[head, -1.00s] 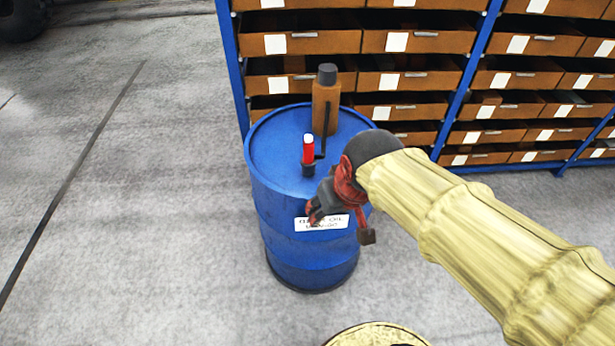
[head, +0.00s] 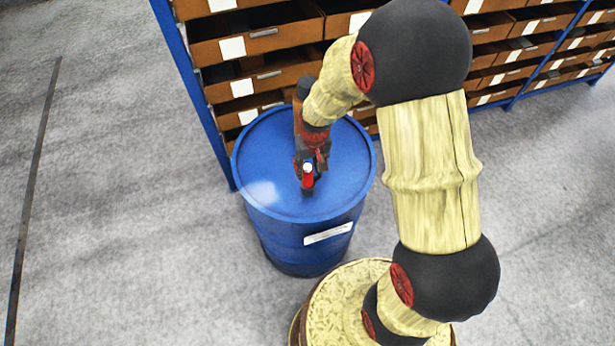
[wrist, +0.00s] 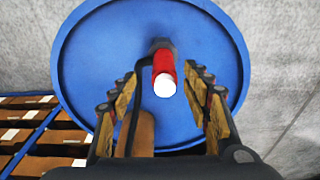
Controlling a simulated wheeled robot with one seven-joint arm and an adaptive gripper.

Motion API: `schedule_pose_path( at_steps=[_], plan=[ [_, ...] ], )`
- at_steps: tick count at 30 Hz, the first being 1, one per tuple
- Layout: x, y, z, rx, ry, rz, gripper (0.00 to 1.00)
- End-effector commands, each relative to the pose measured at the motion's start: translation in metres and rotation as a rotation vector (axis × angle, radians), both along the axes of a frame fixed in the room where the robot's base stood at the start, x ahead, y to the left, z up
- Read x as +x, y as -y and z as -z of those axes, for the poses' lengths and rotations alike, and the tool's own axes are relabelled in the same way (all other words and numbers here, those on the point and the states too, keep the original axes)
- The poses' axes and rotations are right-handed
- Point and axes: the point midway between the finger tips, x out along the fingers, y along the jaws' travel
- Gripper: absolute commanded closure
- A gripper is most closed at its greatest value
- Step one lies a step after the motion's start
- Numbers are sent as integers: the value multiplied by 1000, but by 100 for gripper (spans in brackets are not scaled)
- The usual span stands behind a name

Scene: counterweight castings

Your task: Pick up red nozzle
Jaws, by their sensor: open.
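My gripper (head: 311,160) is above the drum at the nozzle. In the wrist view my gripper (wrist: 162,100) is open, with one finger on each side of the nozzle and visible gaps between. The nozzle's far side and its seat on the drum are partly hidden.
A shelf of brown drawers (head: 262,40) stands close behind the drum. Open floor lies left.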

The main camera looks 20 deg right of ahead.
Motion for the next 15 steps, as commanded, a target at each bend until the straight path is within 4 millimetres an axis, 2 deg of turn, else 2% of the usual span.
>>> schedule_pose_path(
  at_steps=[15],
  plan=[
    [13, -6, 52, 0, 0, 0, 51]
  ],
)
